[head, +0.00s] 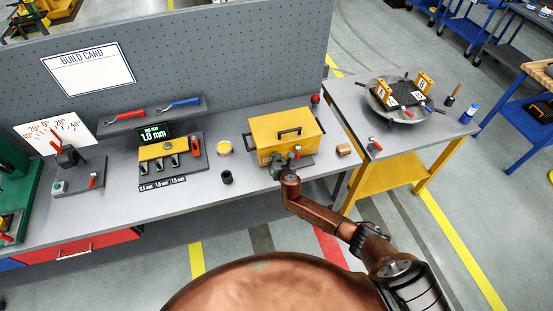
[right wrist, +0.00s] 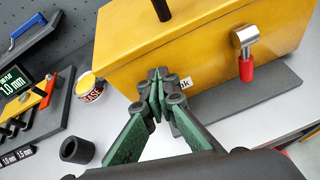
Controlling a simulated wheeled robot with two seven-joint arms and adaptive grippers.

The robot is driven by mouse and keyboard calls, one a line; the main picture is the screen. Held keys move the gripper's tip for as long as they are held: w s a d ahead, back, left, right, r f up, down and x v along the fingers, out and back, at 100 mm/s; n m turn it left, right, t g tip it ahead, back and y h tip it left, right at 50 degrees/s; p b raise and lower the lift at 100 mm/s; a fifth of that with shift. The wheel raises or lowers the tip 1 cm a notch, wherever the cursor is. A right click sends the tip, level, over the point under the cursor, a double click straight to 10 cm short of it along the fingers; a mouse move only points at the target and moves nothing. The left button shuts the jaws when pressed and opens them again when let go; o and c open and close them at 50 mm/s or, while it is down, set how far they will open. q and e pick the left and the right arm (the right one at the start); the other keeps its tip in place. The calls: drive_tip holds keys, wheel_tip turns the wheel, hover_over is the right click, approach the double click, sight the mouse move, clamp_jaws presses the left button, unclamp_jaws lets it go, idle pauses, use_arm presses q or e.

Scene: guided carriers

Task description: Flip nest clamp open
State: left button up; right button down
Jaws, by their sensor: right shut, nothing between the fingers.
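A clamp with a silver head and a red handle (right wrist: 246,68) sits at the front of a yellow box (right wrist: 120,45), its handle pointing down in the right wrist view. In the head view the yellow box (head: 270,126) stands on the bench, and the clamp's red handle (head: 297,152) shows small at its front. My right gripper (head: 281,162) is in front of the box, left of the clamp and apart from it. In the right wrist view its fingertips (right wrist: 160,80) are together and empty, over part of the box's label. My left gripper is not in view.
A black cup (head: 227,177) and a yellow tin (head: 224,149) stand left of the box. A tan block (head: 343,150) lies to its right. A side table (head: 440,132) holds a round tray (head: 377,104) and another red-handled clamp (head: 375,144). The bench's front strip is mostly clear.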

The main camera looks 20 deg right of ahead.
drive_tip(key=s+r+p, duration=0.3)
drive_tip(key=r+p, duration=0.2)
drive_tip(key=r, duration=0.3)
drive_tip(key=shift+a, duration=0.45)
drive_tip(key=s+d+f+m+g+b, duration=0.25)
drive_tip(key=s+f+m+b, duration=0.25)
drive_tip(key=s+f, duration=0.7)
drive_tip(key=s+d+f+m+g+b, duration=0.2)
drive_tip(key=s+d+f+m+b, duration=0.3)
drive_tip(key=f, duration=1.4)
drive_tip(key=s+d+f+m+g+b, duration=0.35)
drive_tip(key=s+f+m, duration=0.25)
drive_tip(key=s+f, duration=0.65)
drive_tip(key=s+a+f+m+g+b, duration=0.1)
drive_tip(key=s+f+m+b, duration=0.2)
drive_tip(key=s+f, duration=0.6)
drive_tip(key=s+f+m+g+b, duration=0.1)
drive_tip(key=s+f+m+b, duration=0.3)
drive_tip(key=s, duration=1.2)
drive_tip(key=s+a+f+m+g+y+b, duration=0.1)
drive_tip(key=s+f+m+b, duration=0.2)
drive_tip(key=s+f+m, duration=0.5)
drive_tip(key=s+f, duration=0.5)
drive_tip(key=f, duration=0.2)
drive_tip(key=shift+s+a+f+m+g+b, duration=0.15)
drive_tip(key=shift+s+a+m+g+b, duration=0.2)
drive_tip(key=shift+m+g, duration=0.05)
